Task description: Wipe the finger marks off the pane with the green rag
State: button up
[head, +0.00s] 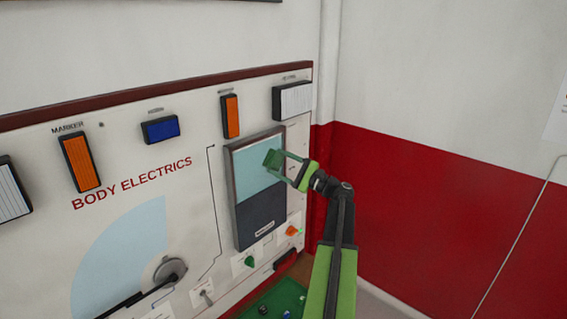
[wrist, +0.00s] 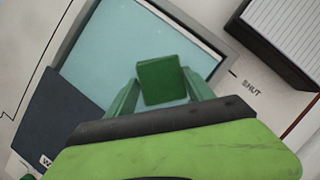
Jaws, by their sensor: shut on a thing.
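The pane (head: 256,156) is the light blue upper part of a grey-framed unit on the upright trainer board. It also shows in the wrist view (wrist: 107,52). My gripper (head: 281,160) is in front of the pane's right half. It is shut on the green rag (wrist: 161,80), which looks like a small folded block between the fingertips. The rag also shows in the head view (head: 271,159). I cannot tell whether the rag touches the glass. I cannot make out finger marks on the pane in either view.
The board (head: 130,240) carries orange, blue and white lamps, a wiper arm (head: 130,303) and small knobs below the unit. A white lamp (head: 293,99) stands out above right of the pane. A green tray (head: 277,302) with small parts lies below. A red and white wall is on the right.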

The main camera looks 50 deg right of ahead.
aim_at(245, 170)
jog(key=shift+w+a, duration=0.15)
jog(key=shift+a, duration=1.7)
jog(key=shift+w+a, duration=0.15)
jog(key=shift+a, duration=1.7)
jog(key=shift+a, duration=0.1)
jog(key=shift+w+a, duration=0.2)
jog(key=shift+a, duration=1.7)
jog(key=shift+s, duration=0.1)
jog(key=shift+s+a, duration=0.15)
jog(key=shift+s, duration=2.7)
jog(key=s, duration=0.3)
jog(key=shift+a, duration=0.1)
